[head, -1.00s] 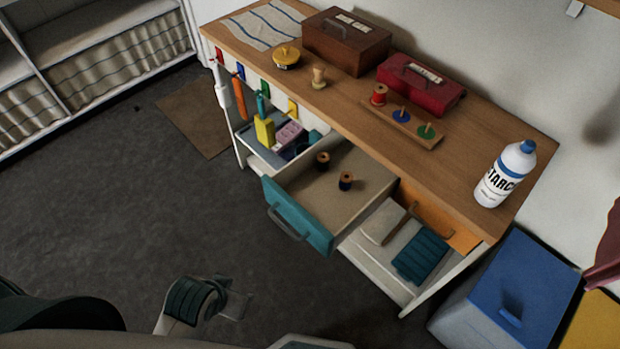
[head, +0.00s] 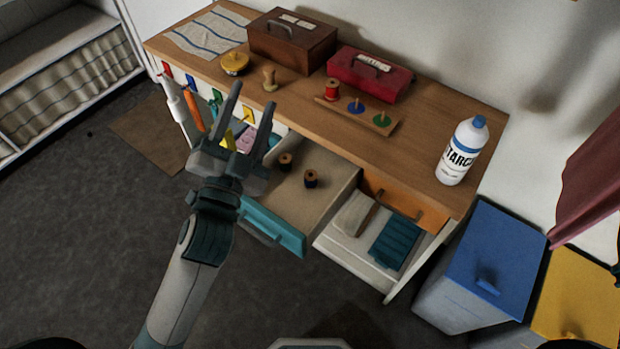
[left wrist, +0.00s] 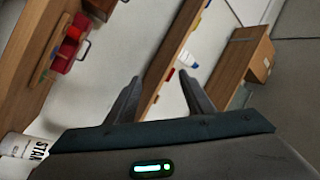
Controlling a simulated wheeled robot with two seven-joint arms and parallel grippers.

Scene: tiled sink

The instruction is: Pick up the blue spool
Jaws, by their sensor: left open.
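Two dark spools lie in the open teal-fronted drawer (head: 272,230). The nearer spool (head: 311,179) looks dark navy with wooden ends and seems to be the blue one; the other spool (head: 286,162) looks brownish black. My left gripper (head: 253,95) is open and empty, its fingers pointing up the picture, left of the spools and apart from them. It hides part of the drawer's left side and the shelf behind. In the left wrist view the open fingers (left wrist: 158,78) hold nothing, and no dark spool is seen there. My right gripper is not in view.
A blue-lidded bin (head: 490,260) stands at right.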

